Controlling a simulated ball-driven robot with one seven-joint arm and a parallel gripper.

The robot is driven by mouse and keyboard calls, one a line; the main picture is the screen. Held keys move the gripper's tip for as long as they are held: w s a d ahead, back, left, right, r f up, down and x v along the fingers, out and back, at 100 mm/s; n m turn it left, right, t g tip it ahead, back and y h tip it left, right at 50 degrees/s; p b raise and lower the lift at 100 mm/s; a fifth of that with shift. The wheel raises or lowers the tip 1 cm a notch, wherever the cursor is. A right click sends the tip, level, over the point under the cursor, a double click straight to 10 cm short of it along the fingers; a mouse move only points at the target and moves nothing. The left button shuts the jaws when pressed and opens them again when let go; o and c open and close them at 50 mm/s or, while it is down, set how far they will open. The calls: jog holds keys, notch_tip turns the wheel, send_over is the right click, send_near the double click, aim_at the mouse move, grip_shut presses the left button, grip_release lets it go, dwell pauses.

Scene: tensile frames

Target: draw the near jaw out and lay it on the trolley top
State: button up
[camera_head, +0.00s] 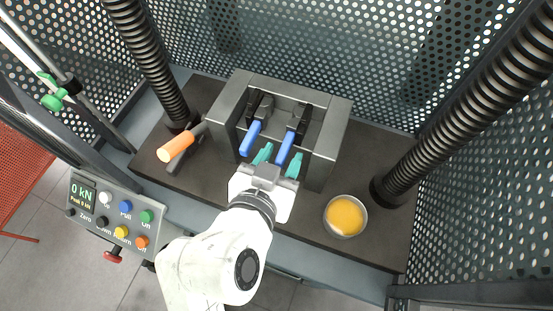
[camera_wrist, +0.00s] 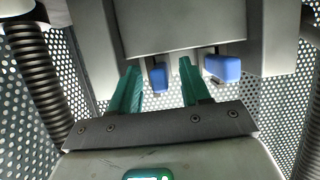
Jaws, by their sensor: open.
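Two black jaws with blue handles sit in the grey grip head (camera_head: 235,92). The right jaw's blue handle (camera_head: 286,147) reaches a little nearer to me than the left jaw's blue handle (camera_head: 250,138). My gripper (camera_head: 278,160) is open, its teal fingers on either side of the right handle's end. In the wrist view, which appears turned over, one blue handle (camera_wrist: 159,77) shows between my fingers and the other (camera_wrist: 222,68) lies outside them. I cannot tell if the fingers touch it. I cannot make out a trolley top.
The head stands on a dark bed (camera_head: 370,245) between two ribbed columns. A bowl with orange contents (camera_head: 345,216) stands on the right. An orange-handled tool (camera_head: 180,142) lies on the left. A button panel (camera_head: 118,215) is at the lower left. Perforated screens enclose the back and sides.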

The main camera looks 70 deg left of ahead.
grip_shut()
dwell(0.4)
jog(key=s+d, duration=0.5)
jog(key=d, duration=0.2)
jog(key=shift+s+r, duration=0.15)
jog(key=shift+s, duration=0.15)
dwell(1.4)
jog(key=d+r+p, duration=0.1)
jog(key=s+r+p, duration=0.1)
jog(key=r, duration=0.1)
jog(key=shift+s+d+p, duration=0.15)
jog(key=shift+d+p, duration=0.2)
jog(key=shift+p, duration=0.05)
dwell(0.4)
